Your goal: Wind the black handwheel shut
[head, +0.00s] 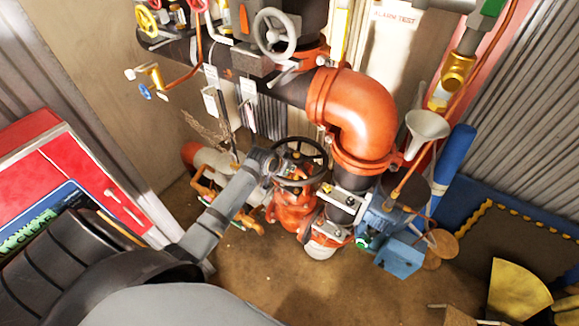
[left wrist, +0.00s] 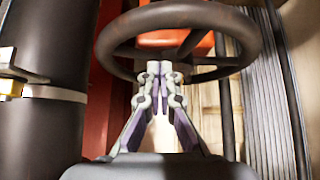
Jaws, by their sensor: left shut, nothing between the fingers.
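The black handwheel (head: 324,168) sits on an orange valve body (head: 292,208) in the middle of the head view. Its dark rim and spokes also fill the top of the left wrist view (left wrist: 182,14). My left gripper (head: 268,161) is at the wheel's left side in the head view. In the left wrist view its fingers (left wrist: 161,72) are closed together with nothing between them, and the tips overlap the rim's lower edge. I cannot tell whether they touch the rim. My right gripper is not in view.
A large orange pipe elbow (head: 358,105) rises right of the handwheel. A grey handwheel (head: 275,32) is above. A blue box (head: 399,258) and a white funnel (head: 427,125) stand to the right. A red cabinet (head: 75,180) is at left. Bare floor (head: 290,275) lies in front.

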